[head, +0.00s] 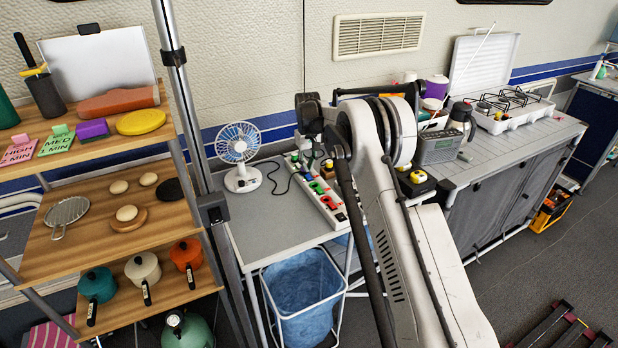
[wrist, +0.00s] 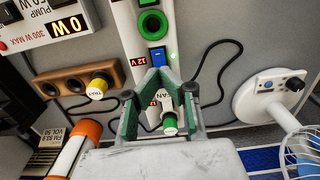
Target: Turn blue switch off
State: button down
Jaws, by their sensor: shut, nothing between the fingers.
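In the wrist view the blue switch (wrist: 158,58) sits on a white power strip (wrist: 143,20), just beyond my fingertips. A small green light glows beside the switch. My gripper (wrist: 163,73) is shut and empty, its green-lined fingers converging just below the switch. I cannot tell whether the tips touch it. A plug with a green end (wrist: 170,123), labelled FAN, shows between the fingers. In the head view the power strip (head: 326,196) lies on the grey table, and the blue switch cannot be made out there.
A white fan (head: 240,153) stands left of the strip. In the wrist view its base (wrist: 268,95) is at the right. A wooden socket block (wrist: 70,86) with a yellow plug (wrist: 98,88) is left of the strip. Black cables loop around. A grey radio (head: 440,147) stands further right.

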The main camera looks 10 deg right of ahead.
aim_at(308, 175)
jog(key=shift+f+b, duration=0.9)
jog(key=shift+f, duration=0.45)
dwell(0.8)
jog(key=shift+r, duration=0.1)
jog(key=shift+r+p, duration=0.9)
jog(key=shift+r, duration=2.55)
